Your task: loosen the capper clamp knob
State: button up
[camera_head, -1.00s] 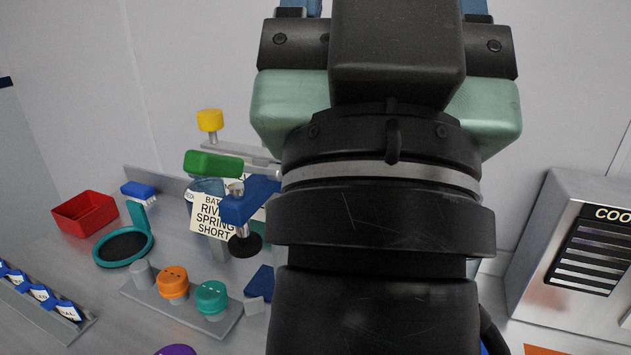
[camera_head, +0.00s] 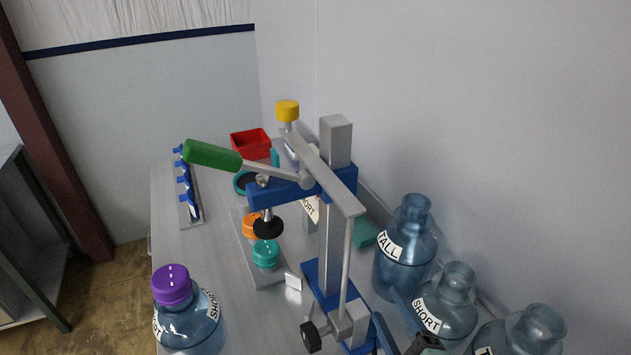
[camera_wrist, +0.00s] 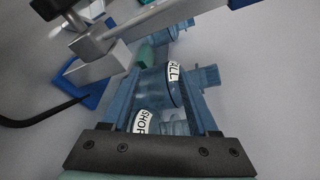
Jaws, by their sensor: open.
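The capper (camera_head: 335,230) is a blue and grey press with a green lever handle (camera_head: 213,155) and a grey post. Its black clamp knob (camera_head: 311,337) sticks out to the left of a grey block low on the post, near the blue base. In the wrist view a black knob (camera_wrist: 52,8) on a metal shaft shows at the top left, outside my jaws, beside the grey block (camera_wrist: 95,62). My gripper (camera_head: 393,317) is open with blue fingers, right of the block and apart from the knob. In the wrist view nothing is gripped between my fingers (camera_wrist: 160,78).
Blue bottles labelled TALL (camera_head: 404,255) and SHORT (camera_head: 443,305) stand right of the capper, close to my gripper. A purple-capped bottle (camera_head: 190,312) stands front left. A cap rack (camera_head: 270,277) and red bin (camera_head: 250,143) lie beyond. Free bench is at left.

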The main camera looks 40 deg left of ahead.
aim_at(311, 337)
jog(key=s+a+f+m+g+y+p, duration=0.15)
jog(key=s+f+m+y, duration=0.25)
jog(key=s+f+m, duration=0.55)
jog(key=w+a+r+p, duration=0.1)
jog(key=w+a+p, duration=0.1)
jog(key=a, duration=0.9)
jog(key=shift+w+a+r+g, duration=0.15)
jog(key=shift+r+g, duration=0.1)
jog(key=shift+g, duration=0.2)
grip_shut()
